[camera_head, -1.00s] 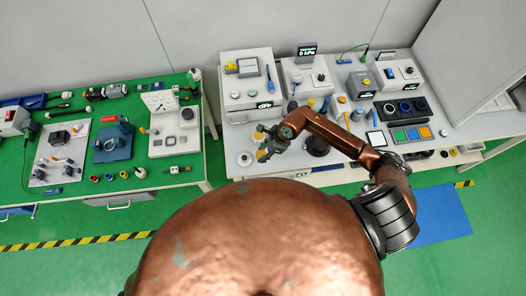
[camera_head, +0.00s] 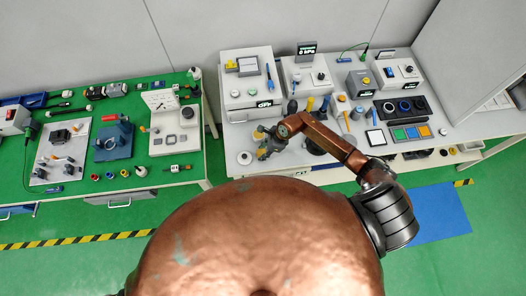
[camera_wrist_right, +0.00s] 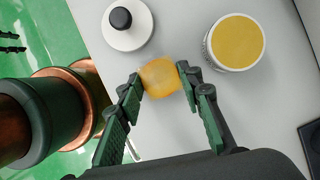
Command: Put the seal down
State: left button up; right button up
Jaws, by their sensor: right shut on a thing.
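The seal (camera_wrist_right: 159,78) is a small translucent amber piece between the fingertips of my right gripper (camera_wrist_right: 164,80), which is shut on it in the right wrist view. It is over the light grey bench top (camera_wrist_right: 190,120); whether it touches the surface I cannot tell. In the head view my right gripper (camera_head: 264,147) is over the left front part of the right-hand bench, and the seal cannot be made out clearly there. My left gripper is not in view.
A white round piece with a black knob (camera_wrist_right: 122,20) and a white tub with a yellow top (camera_wrist_right: 237,42) stand close to the seal. A grey box (camera_head: 249,86) stands behind on the bench. A green-topped bench (camera_head: 140,180) stands to the left.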

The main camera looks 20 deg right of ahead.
jog(key=o, duration=1.3)
jog(key=shift+o, duration=0.2)
